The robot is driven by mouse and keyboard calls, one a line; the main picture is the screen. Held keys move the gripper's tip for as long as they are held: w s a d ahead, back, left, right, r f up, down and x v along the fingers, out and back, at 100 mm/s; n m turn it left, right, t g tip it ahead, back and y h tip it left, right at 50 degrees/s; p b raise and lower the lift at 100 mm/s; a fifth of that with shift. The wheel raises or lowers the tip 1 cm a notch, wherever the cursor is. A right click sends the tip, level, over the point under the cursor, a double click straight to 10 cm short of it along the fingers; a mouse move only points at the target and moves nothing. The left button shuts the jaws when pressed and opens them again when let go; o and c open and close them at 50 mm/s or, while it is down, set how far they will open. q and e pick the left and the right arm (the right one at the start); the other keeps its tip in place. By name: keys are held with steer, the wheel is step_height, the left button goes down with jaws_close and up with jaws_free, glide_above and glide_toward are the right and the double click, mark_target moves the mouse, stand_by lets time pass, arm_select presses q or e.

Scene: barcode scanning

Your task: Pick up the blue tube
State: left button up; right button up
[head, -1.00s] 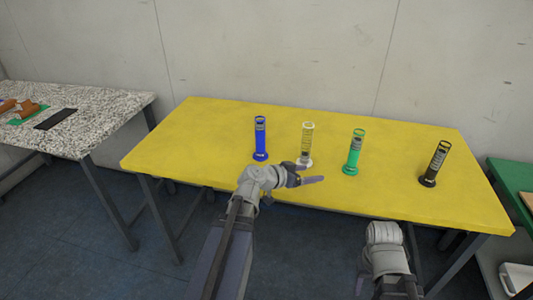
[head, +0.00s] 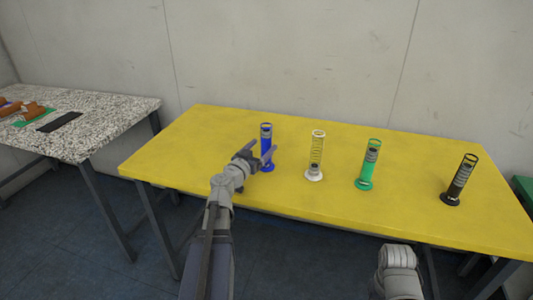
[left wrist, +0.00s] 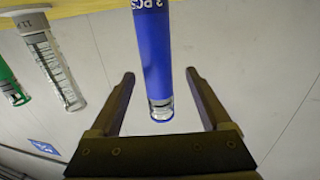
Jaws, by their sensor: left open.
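The blue tube (head: 266,137) stands upright on the yellow table, at the left of a row of tubes. My left gripper (head: 261,155) is open right at it, with its fingers partly covering the tube's lower part. In the left wrist view the blue tube (left wrist: 152,50) appears between the two spread fingers of the left gripper (left wrist: 159,76), with a gap on each side. The tube's base is out of that view. My right gripper is not in view; only part of the right arm shows at the bottom.
A white tube (head: 316,155), a green tube (head: 368,165) and a black tube (head: 460,180) stand to the right on the yellow table (head: 220,120). The table left of the blue tube is clear. A speckled table (head: 100,120) stands at the far left.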

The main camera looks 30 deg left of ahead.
arm_select(q)
steer(key=shift+w+r, duration=0.15)
steer(key=shift+w, duration=1.35)
steer(key=shift+w+r, duration=0.1)
steer(key=shift+w, duration=1.4)
steer(key=shift+s, duration=0.1)
jaws_close()
